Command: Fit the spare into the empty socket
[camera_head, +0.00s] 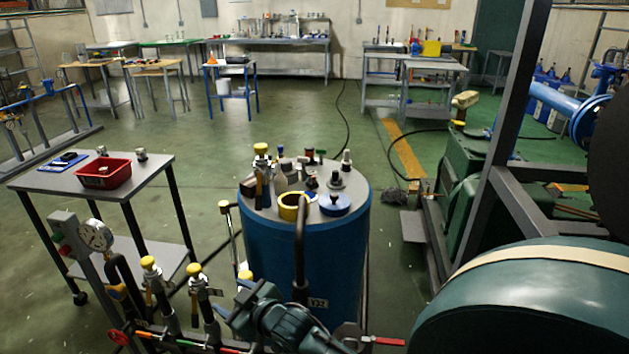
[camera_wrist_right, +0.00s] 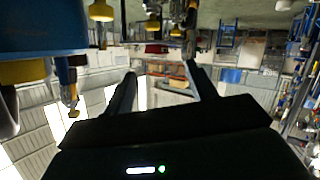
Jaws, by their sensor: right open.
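My right gripper (camera_head: 243,312) is low in front of the blue tank in the head view, beside the yellow-capped valves. In the right wrist view its two dark fingers (camera_wrist_right: 163,80) stand apart with nothing between them. Yellow-capped valves (camera_head: 150,272) stand in a row on the pipe at the front. I cannot tell which part is the spare; small metal fittings (camera_head: 141,154) and a red tray (camera_head: 103,172) with a part in it are on the cart at left. I cannot make out an empty socket for certain. My left gripper is out of view.
The blue tank (camera_head: 325,250) has several fittings on top, a yellow ring (camera_head: 293,206) and a blue lid (camera_head: 335,204). A dial gauge (camera_head: 96,235) is at the front left. A large green drum (camera_head: 540,310) and grey frame crowd the right. Open floor lies behind.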

